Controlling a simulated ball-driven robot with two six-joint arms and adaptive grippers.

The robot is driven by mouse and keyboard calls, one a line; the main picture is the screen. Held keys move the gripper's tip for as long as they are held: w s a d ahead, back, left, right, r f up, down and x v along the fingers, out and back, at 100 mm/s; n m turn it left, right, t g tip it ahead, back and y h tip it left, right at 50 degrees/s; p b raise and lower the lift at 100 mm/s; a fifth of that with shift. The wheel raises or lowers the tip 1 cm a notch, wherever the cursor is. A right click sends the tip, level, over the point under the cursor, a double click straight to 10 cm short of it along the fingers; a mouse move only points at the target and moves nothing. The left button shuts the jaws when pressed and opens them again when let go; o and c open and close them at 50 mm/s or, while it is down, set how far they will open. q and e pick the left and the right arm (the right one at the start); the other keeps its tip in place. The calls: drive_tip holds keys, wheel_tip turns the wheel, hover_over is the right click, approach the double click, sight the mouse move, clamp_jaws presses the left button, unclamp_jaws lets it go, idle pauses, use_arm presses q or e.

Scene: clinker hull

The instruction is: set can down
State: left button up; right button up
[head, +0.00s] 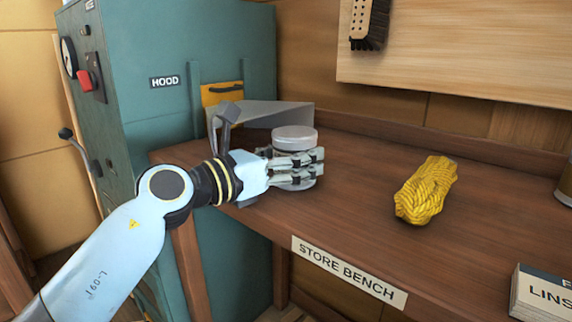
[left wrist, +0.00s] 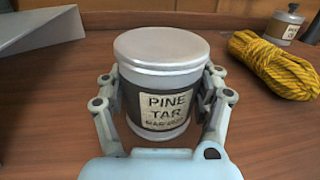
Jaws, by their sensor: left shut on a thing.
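A grey can with a pale lid (head: 294,137) stands upright at the store bench's left part in the head view. In the left wrist view the can (left wrist: 161,62) fills the middle, and its label reads "PINE TAR". My left gripper (head: 318,161) is shut on the can, with its fingers on both sides of the body. The can's base looks to be on or very close to the bench top (head: 352,203); I cannot tell whether it touches. My right gripper is not in view.
A yellow rope coil (head: 427,190) lies right of the can. A grey angled metal piece (head: 262,112) is close behind the can. A teal hood cabinet (head: 166,60) stands at the left. A box (head: 543,295) is at the lower right. Bench between can and rope is clear.

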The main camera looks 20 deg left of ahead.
use_arm(q)
drive_tip(key=shift+d, duration=0.1)
drive_tip(key=shift+s+d+r, duration=0.1)
drive_tip(key=shift+d+r, duration=0.05)
drive_tip(key=o, duration=1.2)
drive_tip(key=shift+f, duration=0.25)
drive_tip(key=o, duration=0.4)
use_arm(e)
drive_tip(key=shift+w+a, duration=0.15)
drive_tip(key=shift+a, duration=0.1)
